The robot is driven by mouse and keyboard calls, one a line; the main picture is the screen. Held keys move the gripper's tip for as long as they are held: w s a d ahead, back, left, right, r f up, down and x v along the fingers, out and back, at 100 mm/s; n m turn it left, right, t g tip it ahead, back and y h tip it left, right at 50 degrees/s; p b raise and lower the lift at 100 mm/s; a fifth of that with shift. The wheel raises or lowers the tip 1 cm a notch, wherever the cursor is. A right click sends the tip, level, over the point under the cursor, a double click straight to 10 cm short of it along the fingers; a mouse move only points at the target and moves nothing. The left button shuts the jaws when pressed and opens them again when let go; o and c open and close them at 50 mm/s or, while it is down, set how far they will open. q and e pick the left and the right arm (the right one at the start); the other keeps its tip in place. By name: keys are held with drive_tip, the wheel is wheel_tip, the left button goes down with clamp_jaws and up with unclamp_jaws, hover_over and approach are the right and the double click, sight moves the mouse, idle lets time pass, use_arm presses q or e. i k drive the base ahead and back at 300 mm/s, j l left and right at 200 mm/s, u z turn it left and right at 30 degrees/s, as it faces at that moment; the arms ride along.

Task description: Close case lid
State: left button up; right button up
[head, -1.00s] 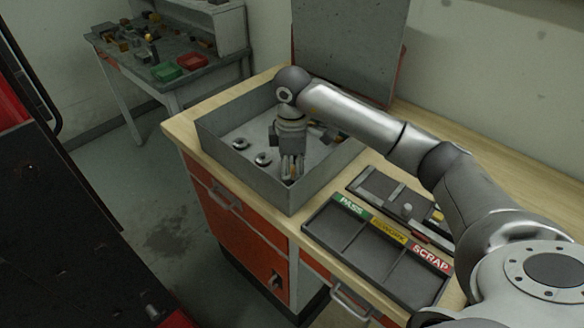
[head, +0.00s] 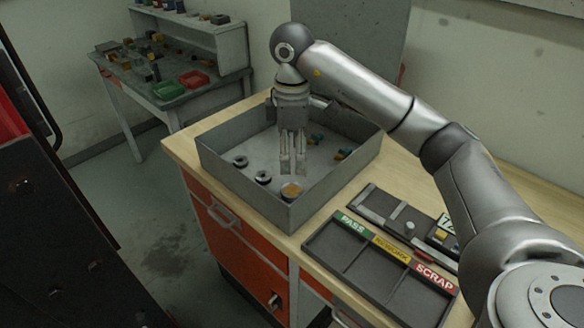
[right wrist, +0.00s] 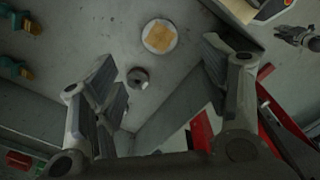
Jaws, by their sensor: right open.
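The case (head: 325,203) is a grey open-topped box on the wooden bench. A flat grey panel (head: 350,50) stands upright behind it and looks like the lid; the arm hides where it meets the case. My right gripper (head: 292,165) points down over the inside of the case, open and empty. In the right wrist view, its two fingers (right wrist: 160,95) are spread wide above the case floor. A round part with a tan top (head: 292,190) sits near the front corner of the case. My left gripper is not in view.
Dark rings (head: 262,177) and small teal-and-yellow parts (head: 316,139) lie in the case. A sorting tray (head: 375,262) marked PASS and SCRAP sits in front right, with a dark fixture (head: 405,222) behind it. A side bench (head: 165,95) stands at back left.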

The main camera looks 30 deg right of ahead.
sight(374, 34)
drive_tip(key=z, duration=1.5)
